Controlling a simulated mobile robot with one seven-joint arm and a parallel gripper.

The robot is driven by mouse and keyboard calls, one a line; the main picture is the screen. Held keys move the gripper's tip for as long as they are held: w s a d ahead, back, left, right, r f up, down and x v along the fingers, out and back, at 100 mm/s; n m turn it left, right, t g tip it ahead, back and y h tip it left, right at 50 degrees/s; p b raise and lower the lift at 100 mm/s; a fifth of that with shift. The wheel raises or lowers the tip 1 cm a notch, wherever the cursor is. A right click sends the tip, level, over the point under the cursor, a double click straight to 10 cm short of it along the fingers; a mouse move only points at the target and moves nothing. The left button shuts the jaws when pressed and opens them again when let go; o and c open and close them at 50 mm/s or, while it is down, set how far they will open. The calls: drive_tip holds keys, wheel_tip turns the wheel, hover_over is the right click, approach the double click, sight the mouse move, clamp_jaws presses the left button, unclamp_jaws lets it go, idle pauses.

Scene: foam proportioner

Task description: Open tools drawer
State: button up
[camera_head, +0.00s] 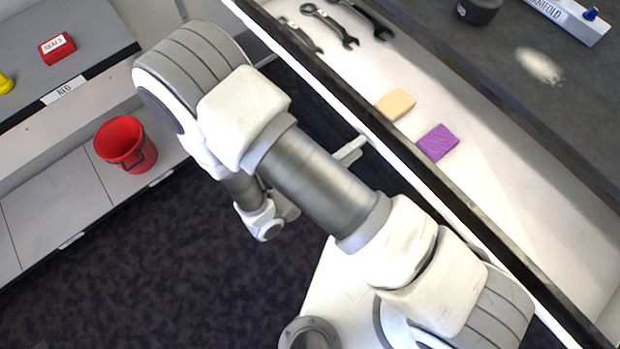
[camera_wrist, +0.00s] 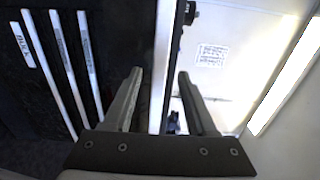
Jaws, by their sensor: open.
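The tools drawer (camera_head: 455,185) stands pulled out on the right of the head view. Its white inside holds several wrenches (camera_head: 330,25), a yellow sponge (camera_head: 395,104) and a purple sponge (camera_head: 437,143). A pale handle (camera_head: 350,150) sticks out from its front, beside my arm. My gripper (camera_wrist: 160,72) is open in the wrist view, with a pale upright edge (camera_wrist: 165,50) showing between its fingers. I cannot tell whether the fingers touch that edge. In the head view my arm hides the jaws and part of the drawer front.
A dark worktop (camera_head: 540,110) above the drawer holds a pale powder patch and a manifold block (camera_head: 570,18). Across the dark floor (camera_head: 190,260), a red bucket (camera_head: 126,145) stands on a low shelf. A red seals box (camera_head: 57,48) sits on the counter above.

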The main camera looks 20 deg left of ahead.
drive_tip(key=v, duration=1.2)
drive_tip(key=w+d+r+m+g+h+p, duration=0.1)
drive_tip(key=w+d+r+m+g, duration=0.3)
drive_tip(key=d+r+m+g, duration=0.6)
drive_tip(key=w+d+r+m+g, duration=0.3)
drive_tip(key=w+r+m+g, duration=0.15)
drive_tip(key=m, duration=0.85)
drive_tip(key=d+r+m+t+y, duration=0.1)
drive_tip(key=d+r+m+y, duration=0.2)
drive_tip(key=r+m, duration=0.2)
drive_tip(key=s+d+r+m+t+y+p, duration=0.1)
drive_tip(key=d+r+m+t+y, duration=0.1)
drive_tip(key=r+m, duration=0.4)
drive_tip(key=d+r+m+t+y, duration=0.1)
drive_tip(key=d+r+m+y, duration=0.4)
drive_tip(key=m, duration=0.9)
drive_tip(key=shift+s+d+r+p, duration=0.15)
drive_tip(key=shift+s+d+p, duration=0.15)
drive_tip(key=shift+d, duration=0.45)
drive_tip(key=shift+t, duration=0.25)
